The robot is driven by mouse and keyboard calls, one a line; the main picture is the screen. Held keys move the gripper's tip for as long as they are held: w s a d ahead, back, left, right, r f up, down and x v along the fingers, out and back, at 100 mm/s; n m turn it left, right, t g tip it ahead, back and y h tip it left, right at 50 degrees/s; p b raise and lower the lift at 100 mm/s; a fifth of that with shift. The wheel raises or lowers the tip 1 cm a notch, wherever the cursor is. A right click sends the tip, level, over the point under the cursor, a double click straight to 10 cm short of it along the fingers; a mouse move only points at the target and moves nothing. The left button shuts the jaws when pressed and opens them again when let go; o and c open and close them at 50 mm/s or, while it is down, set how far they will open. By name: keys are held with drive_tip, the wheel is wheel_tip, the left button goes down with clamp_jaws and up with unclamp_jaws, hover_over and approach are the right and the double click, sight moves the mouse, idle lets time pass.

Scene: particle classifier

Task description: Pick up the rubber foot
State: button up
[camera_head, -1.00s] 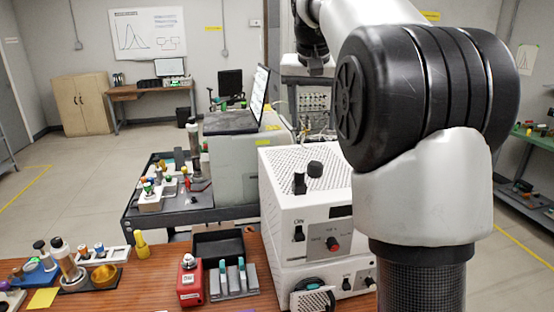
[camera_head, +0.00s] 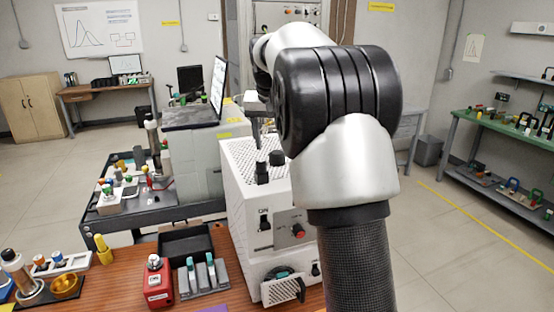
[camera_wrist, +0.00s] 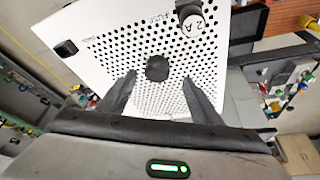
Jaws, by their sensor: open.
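A small round black piece (camera_wrist: 157,68), which looks like the rubber foot, sits on the white perforated top of a box (camera_wrist: 120,40) in the wrist view. My gripper (camera_wrist: 158,79) is open above this top, with one finger to each side of the black piece in the picture. Neither finger appears to touch it, and its height above the top is hard to judge. In the head view a dark round piece (camera_head: 276,157) shows on the white box (camera_head: 245,205), beside a taller black cylinder (camera_head: 262,172). My arm hides part of the box there.
A red device (camera_head: 158,282) and a black tray (camera_head: 186,241) stand left of the box.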

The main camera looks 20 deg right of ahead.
sight(277, 152)
drive_tip(key=x, duration=0.4)
drive_tip(key=shift+d+f, duration=0.15)
drive_tip(key=shift+d, duration=0.15)
drive_tip(key=c, duration=1.2)
drive_tip(key=shift+o, duration=0.2)
